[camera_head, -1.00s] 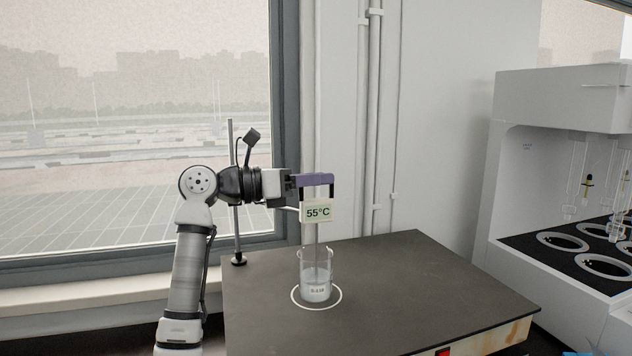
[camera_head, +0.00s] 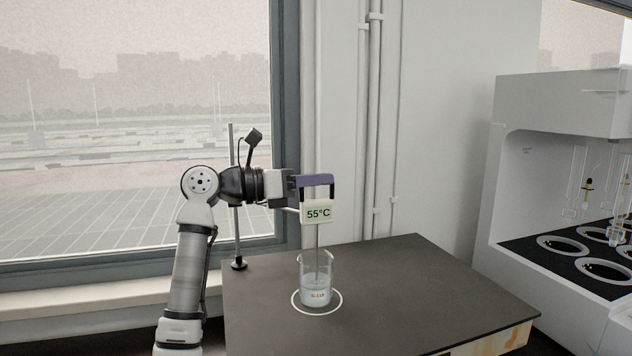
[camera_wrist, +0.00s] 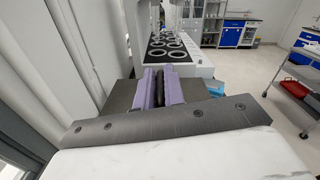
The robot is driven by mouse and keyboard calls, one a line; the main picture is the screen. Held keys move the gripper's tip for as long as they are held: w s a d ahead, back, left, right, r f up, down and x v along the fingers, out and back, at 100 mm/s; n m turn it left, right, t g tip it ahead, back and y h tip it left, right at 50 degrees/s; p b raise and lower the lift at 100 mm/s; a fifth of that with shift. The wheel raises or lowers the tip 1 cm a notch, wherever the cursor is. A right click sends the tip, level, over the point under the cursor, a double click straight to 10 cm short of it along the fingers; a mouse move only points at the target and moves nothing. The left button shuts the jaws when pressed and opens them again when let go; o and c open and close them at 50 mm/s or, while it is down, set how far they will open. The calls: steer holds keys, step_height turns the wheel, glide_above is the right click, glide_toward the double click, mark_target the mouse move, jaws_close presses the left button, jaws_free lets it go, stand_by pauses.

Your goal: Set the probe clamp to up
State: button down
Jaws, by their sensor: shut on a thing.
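The probe clamp shows as a white block with a "55°C" label (camera_head: 318,214) in the head view. A thin probe (camera_head: 317,245) hangs upright from it, its lower end inside the glass beaker (camera_head: 318,285). My gripper (camera_head: 317,189), with purple fingers, is shut on the clamp's upper part just above the label. The clamp hangs above the beaker, apart from its rim. In the wrist view the purple fingers (camera_wrist: 162,90) are close together; the held part is largely hidden between them.
The beaker stands inside a white ring on a dark hotplate-like top (camera_head: 420,285). A metal stand rod (camera_head: 237,235) rises at its back left, behind my arm. A white distiller cabinet (camera_head: 555,210) with glass tubes is at the right. The hotplate's right side is bare.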

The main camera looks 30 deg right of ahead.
step_height(320, 180, up, 13)
steer(key=p, duration=0.7)
steer(key=shift+p, duration=0.35)
steer(key=c, duration=1.5)
jaws_free()
steer(key=shift+s, duration=0.1)
steer(key=shift+f, duration=0.15)
steer(key=b+v, duration=0.3)
steer(key=v, duration=1)
steer(key=shift+a+b, duration=0.35)
steer(key=shift+a, duration=0.05)
steer(key=shift+f, duration=0.15)
